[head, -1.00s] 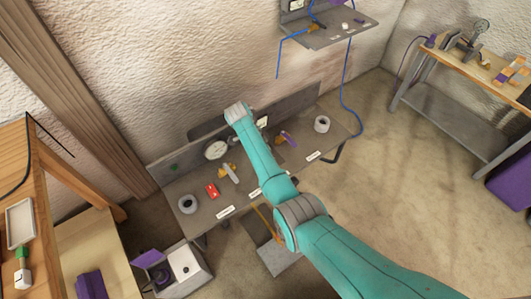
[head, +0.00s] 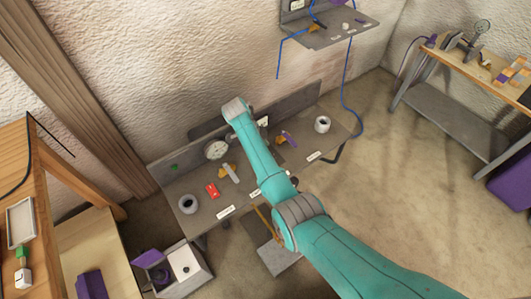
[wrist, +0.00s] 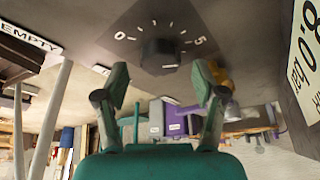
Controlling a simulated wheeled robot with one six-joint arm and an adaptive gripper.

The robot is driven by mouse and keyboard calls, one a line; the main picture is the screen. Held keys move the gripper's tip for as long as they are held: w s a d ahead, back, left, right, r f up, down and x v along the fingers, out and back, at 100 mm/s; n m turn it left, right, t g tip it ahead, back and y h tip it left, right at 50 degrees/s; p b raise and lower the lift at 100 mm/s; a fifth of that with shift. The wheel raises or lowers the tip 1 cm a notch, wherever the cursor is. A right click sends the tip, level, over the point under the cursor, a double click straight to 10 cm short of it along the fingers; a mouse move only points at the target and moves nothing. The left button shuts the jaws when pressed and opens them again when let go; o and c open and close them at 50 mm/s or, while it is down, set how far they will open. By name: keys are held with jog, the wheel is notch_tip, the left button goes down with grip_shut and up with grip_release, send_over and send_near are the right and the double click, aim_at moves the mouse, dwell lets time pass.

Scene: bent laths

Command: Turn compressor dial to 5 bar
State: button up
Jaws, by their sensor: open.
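The compressor dial (wrist: 160,55) is a dark round knob on a grey diamond-shaped plate in the wrist view. White marks run in an arc from 0 at the left to 5 at the right. I cannot make out for certain where its pointer stands. My gripper (wrist: 160,84) is open, its two fingers apart on either side of the knob and seemingly short of it in the picture. I see no contact. In the head view my arm hides the dial and the gripper.
A round white gauge (head: 217,150) stands on the grey bench (head: 175,207) beside my arm. An EMPTY label (wrist: 30,38) and an 8.0 bar sign (wrist: 305,50) flank the dial.

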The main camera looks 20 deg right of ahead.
jog(key=v, duration=1)
jog(key=shift+r, duration=0.1)
